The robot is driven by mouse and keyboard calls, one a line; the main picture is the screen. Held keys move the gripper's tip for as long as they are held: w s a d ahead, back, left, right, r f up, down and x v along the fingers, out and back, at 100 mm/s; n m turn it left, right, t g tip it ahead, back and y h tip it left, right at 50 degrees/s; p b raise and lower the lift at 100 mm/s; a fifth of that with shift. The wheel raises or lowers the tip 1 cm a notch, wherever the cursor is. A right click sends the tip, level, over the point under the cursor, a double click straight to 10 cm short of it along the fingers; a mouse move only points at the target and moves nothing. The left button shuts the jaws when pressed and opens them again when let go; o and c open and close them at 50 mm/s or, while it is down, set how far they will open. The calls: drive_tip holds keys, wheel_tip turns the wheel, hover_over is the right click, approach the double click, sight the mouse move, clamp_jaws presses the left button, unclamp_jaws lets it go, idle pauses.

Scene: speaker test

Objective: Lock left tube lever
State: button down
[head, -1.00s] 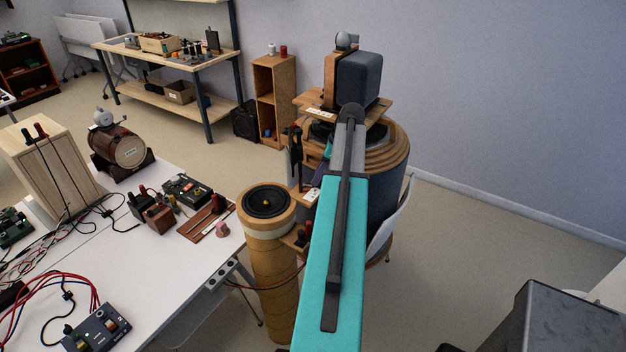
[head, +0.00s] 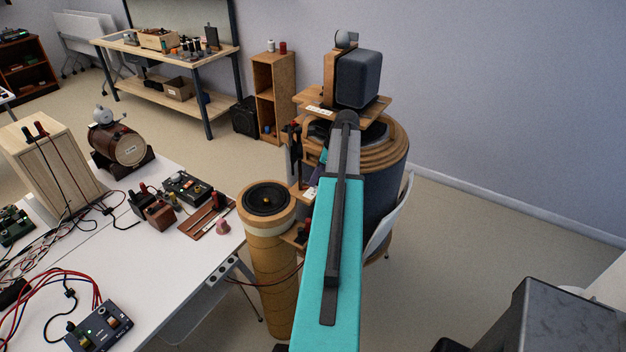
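A tall tan tube (head: 270,285) stands upright beside the white table, with a black speaker cone (head: 268,199) in its top and a pale collar below the rim. A small wooden bracket (head: 293,238) with a dark red-and-black fitting sits at its right side. I cannot make out a lever or its position. My teal arm reaches forward to the right of the tube and bends down near the large drum. Dark upright parts left of the bend may belong to my gripper, but its fingers are too small and covered to tell open from shut.
A large wood-ringed drum (head: 395,150) stands behind my arm, with a dark box speaker (head: 358,78) above it. A white chair (head: 388,225) is to its right. The white table (head: 150,270) holds cables, a small barrel and electronics.

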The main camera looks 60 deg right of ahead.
drive_tip(key=shift+a+f, duration=0.1)
drive_tip(key=shift+a, duration=0.35)
drive_tip(key=shift+d, duration=0.35)
